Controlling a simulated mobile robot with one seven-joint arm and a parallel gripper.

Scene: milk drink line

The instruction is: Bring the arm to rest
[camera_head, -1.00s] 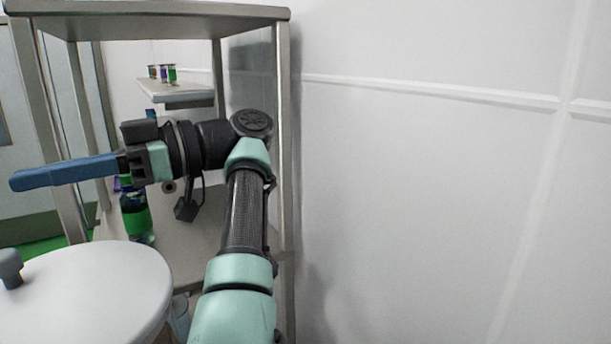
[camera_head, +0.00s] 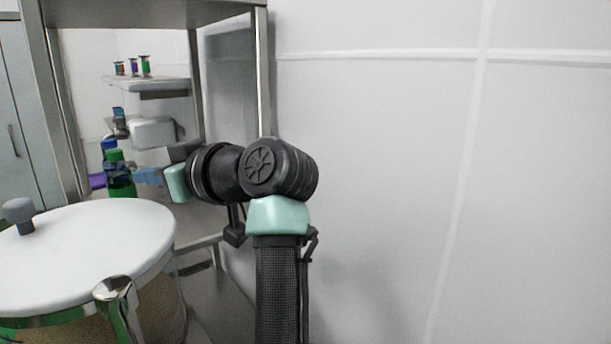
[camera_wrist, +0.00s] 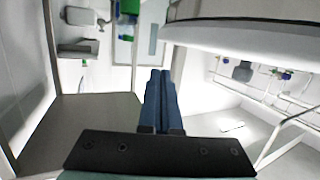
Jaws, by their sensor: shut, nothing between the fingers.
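My gripper (camera_head: 150,176) shows in the head view at the left end of my arm, partly hidden behind the wrist, and points away to the left toward the shelf. In the wrist view my gripper (camera_wrist: 160,76) has its two blue fingers side by side, closed together with nothing between them. My arm rises from the bottom of the head view and bends left at the black joint. The fingers appear near the green bottle in the head view, but I cannot tell the distance.
A metal shelf rack (camera_head: 262,75) stands behind my arm, with small coloured capsules and a green bottle (camera_head: 120,176). A large pot with a white lid (camera_head: 85,245) stands at lower left. A white wall (camera_head: 400,180) fills the right, with free room before it.

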